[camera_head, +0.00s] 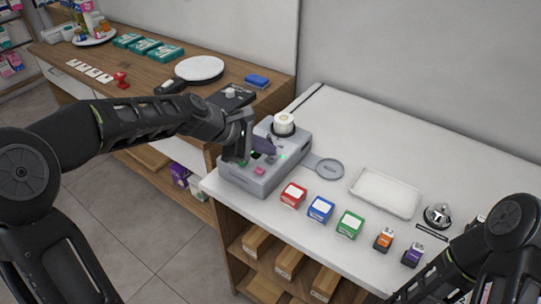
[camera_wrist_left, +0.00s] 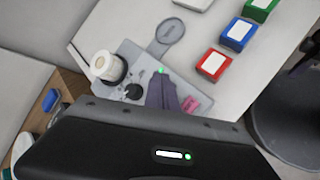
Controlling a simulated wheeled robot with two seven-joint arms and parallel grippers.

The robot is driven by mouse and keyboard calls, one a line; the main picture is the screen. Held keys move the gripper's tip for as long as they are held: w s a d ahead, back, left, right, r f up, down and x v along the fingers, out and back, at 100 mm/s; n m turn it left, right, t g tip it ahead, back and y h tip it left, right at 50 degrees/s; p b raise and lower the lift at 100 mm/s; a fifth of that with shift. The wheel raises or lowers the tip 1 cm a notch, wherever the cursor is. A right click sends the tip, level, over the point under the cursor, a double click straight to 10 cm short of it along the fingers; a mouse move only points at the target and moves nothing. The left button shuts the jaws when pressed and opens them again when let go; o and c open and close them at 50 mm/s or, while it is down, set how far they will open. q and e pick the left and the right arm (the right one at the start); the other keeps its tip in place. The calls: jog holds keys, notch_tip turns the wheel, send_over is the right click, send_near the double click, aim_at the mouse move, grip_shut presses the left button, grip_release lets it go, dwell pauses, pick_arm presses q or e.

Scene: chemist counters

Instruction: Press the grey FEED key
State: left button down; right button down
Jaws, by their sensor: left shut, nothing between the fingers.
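The grey machine (camera_head: 292,165) stands at the left end of the white counter, with a white roll (camera_head: 284,122) on its back part. On its top are a pink key (camera_head: 259,171) and a small green light. My left gripper (camera_head: 263,146) is shut and empty, its fingers over the machine's top. I cannot tell whether the fingertips touch the machine.
Red (camera_head: 293,195), blue (camera_head: 320,209) and green (camera_head: 349,224) boxes stand right of the machine.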

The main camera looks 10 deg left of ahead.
aim_at(267, 160)
pick_arm(q)
jog(key=shift+r, duration=0.2)
notch_tip(267, 160, up, 5)
jog(key=p, duration=0.4)
dwell(0.3)
dwell(0.8)
